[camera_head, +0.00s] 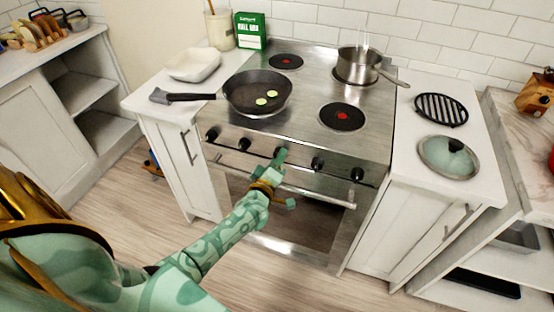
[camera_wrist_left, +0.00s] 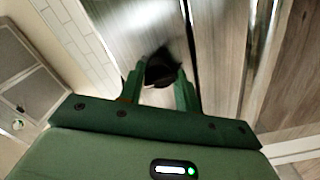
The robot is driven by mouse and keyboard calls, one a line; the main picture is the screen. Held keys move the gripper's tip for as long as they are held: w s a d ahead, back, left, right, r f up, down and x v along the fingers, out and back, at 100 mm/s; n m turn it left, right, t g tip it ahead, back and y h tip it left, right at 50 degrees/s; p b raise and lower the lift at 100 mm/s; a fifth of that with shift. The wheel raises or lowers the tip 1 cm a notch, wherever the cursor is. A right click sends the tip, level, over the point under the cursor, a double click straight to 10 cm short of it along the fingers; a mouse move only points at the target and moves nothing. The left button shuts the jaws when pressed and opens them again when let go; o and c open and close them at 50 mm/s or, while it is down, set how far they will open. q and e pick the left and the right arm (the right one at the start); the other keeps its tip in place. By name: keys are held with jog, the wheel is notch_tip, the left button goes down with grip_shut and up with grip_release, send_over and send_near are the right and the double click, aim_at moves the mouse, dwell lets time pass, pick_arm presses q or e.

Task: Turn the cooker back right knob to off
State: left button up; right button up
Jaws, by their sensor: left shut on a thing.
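The cooker (camera_head: 215,155) has a row of black knobs along its steel front. A saucepan (camera_head: 357,66) stands on the back right burner, with pale streaks like steam above it. My left gripper (camera_head: 280,156) is at the middle of the knob row and partly covers the knob there. In the left wrist view a black knob (camera_wrist_left: 160,70) sits between the two green fingers, which are shut on it. Two knobs (camera_head: 317,163) to the right of the gripper are free, as are two to its left. I cannot read any knob markings. My right gripper is out of view.
A frying pan (camera_head: 257,88) with green slices sits on the front left burner, its handle over the left counter. The oven handle (camera_head: 325,198) runs below the knobs. A lid (camera_head: 448,157) and a black trivet (camera_head: 440,109) lie on the right counter.

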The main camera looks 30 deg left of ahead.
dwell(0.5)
pick_arm(q)
jog(key=o, duration=1)
jog(key=p+v, duration=0.3)
jog(key=v, duration=1.3)
jog(key=shift+s+f, duration=0.1)
jog(key=shift+s, duration=0.1)
